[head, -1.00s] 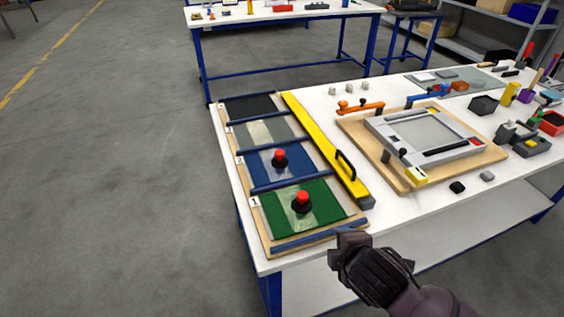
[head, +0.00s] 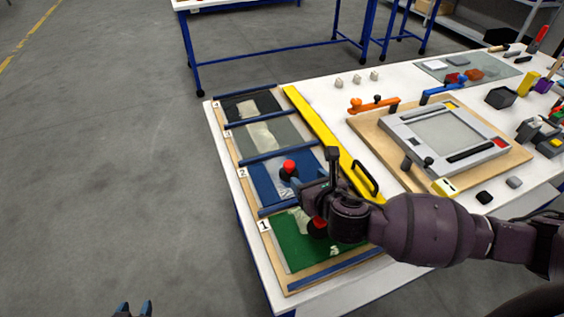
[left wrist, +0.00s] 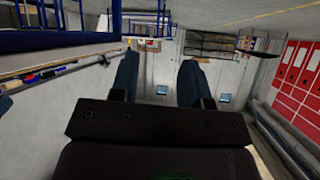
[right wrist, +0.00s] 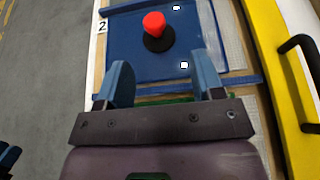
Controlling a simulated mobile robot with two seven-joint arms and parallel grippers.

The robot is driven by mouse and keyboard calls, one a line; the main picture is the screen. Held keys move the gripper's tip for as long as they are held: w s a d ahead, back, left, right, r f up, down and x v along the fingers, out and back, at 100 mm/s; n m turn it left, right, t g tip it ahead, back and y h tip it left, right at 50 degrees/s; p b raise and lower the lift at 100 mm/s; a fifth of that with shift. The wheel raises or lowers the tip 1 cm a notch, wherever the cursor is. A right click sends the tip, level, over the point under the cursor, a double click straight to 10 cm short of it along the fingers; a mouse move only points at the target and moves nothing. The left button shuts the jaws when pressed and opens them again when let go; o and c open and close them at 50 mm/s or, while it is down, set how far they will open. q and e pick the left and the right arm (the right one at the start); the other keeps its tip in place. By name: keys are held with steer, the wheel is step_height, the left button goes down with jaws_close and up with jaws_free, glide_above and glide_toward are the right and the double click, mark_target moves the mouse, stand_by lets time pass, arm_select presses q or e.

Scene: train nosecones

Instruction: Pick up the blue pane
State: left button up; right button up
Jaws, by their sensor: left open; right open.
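The blue pane (head: 268,180) lies flat in slot 2 of the wooden rack on the table. A red-topped black knob (head: 288,170) stands on it. In the right wrist view the blue pane (right wrist: 140,60) and its red knob (right wrist: 154,28) are just ahead of the fingers. My right gripper (right wrist: 160,80) is open and empty, with the knob beyond the gap between its fingertips. In the head view my right gripper (head: 300,185) is beside the knob and hides part of the green pane (head: 300,245). My left gripper (head: 132,308) is open over the floor, with empty fingers in the left wrist view (left wrist: 158,75).
A yellow bar with a black handle (head: 325,140) lies along the rack's right side. A grey frame (head: 445,135) sits on a wooden board to the right. Black and grey panes fill the rack's far slots. Blue rails separate the slots.

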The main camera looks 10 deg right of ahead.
mark_target(291, 167)
steer(key=shift+w+f, duration=0.1)
steer(key=shift+w, duration=0.25)
steer(key=x, duration=0.4)
steer(key=shift+a, duration=0.1)
steer(key=shift+w+a+f+b, duration=0.2)
steer(key=shift+w+f+b, duration=0.1)
steer(key=shift+w, duration=0.3)
arm_select(q)
steer(key=shift+s+a+f+b, duration=0.1)
steer(key=shift+s+f+b, duration=0.05)
steer(key=shift+f, duration=0.3)
steer(key=shift+s+f+b, duration=0.1)
steer(key=shift+f+b, duration=0.05)
steer(key=shift+f, duration=0.25)
arm_select(e)
steer(key=shift+a+x, duration=0.15)
steer(key=shift+x, duration=1.05)
steer(key=shift+a+x, duration=0.1)
steer(key=shift+x, duration=1.1)
arm_select(q)
steer(key=shift+s+f, duration=0.2)
steer(key=shift+s, duration=0.15)
arm_select(e)
steer(key=shift+r, duration=0.1)
jaws_close()
